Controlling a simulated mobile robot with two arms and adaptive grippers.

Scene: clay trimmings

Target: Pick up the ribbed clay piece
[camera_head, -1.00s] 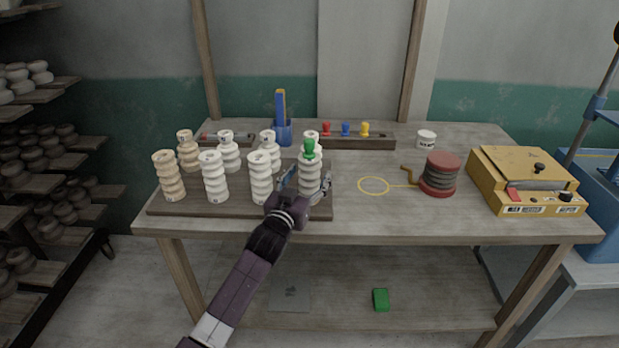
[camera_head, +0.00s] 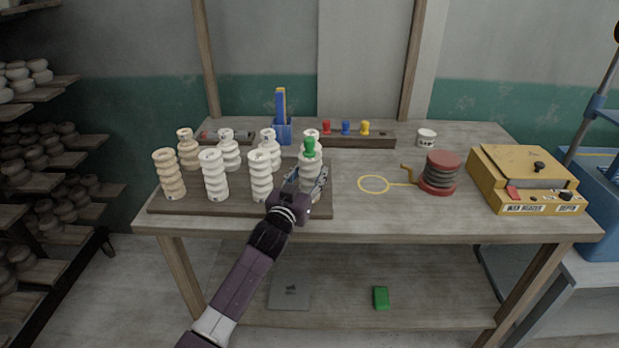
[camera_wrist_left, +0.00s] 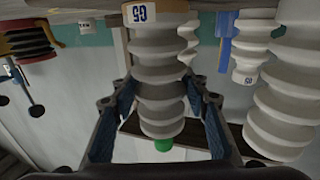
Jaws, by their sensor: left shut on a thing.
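The ribbed clay piece (camera_head: 310,164) is a white ridged column at the right end of the dark board (camera_head: 240,209) on the table. It stands upright with a green peg (camera_head: 309,146) on its top. My right gripper is not in view.
Several similar ribbed columns (camera_head: 214,175) stand close by on the board, to the left and behind. A rack with coloured pegs (camera_head: 346,130) lies at the back.

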